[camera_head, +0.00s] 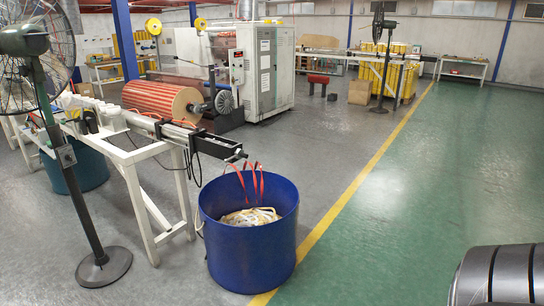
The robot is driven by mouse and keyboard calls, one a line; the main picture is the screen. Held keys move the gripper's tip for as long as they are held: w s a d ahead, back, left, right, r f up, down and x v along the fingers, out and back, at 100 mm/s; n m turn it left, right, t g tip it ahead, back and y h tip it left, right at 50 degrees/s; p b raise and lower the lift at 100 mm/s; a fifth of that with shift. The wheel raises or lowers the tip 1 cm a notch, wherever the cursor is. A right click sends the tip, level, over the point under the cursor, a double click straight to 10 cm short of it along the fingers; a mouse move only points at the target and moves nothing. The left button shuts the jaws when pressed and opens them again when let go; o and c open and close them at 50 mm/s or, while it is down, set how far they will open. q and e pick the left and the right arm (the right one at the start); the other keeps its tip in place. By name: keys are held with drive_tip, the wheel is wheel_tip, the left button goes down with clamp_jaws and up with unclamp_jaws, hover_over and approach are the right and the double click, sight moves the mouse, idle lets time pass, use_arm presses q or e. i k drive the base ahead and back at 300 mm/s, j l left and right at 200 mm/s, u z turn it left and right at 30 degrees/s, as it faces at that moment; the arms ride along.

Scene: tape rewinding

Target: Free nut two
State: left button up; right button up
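I cannot make out any nut in this view. A tape-rewinding bench (125,150) with white legs stands at the left. A dark rail (210,143) sticks out from its right end. A roll of orange-striped tape (165,100) on a shaft stands behind the bench, with a grey handwheel-like disc (225,102) at its right end. Any nuts there are too small to tell. Neither of my grippers shows.
A blue drum (248,240) with pale scrap and red strips stands before the bench's right end. A fan (100,264) stands at the left. A dark ribbed rounded shape fills the lower right corner. The green floor (440,170) beyond the yellow line is mostly clear.

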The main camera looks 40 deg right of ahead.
sight(237, 153)
drive_tip(key=z, duration=1.15)
drive_tip(key=i+l+u, duration=0.1)
drive_tip(key=i+l, duration=0.45)
drive_tip(key=i+l+u, duration=0.15)
drive_tip(key=i+l, duration=0.45)
drive_tip(key=i+l+u, duration=0.1)
drive_tip(key=i+l, duration=0.55)
drive_tip(key=i+l+u, duration=0.1)
drive_tip(key=i+l, duration=0.45)
drive_tip(key=l, duration=0.15)
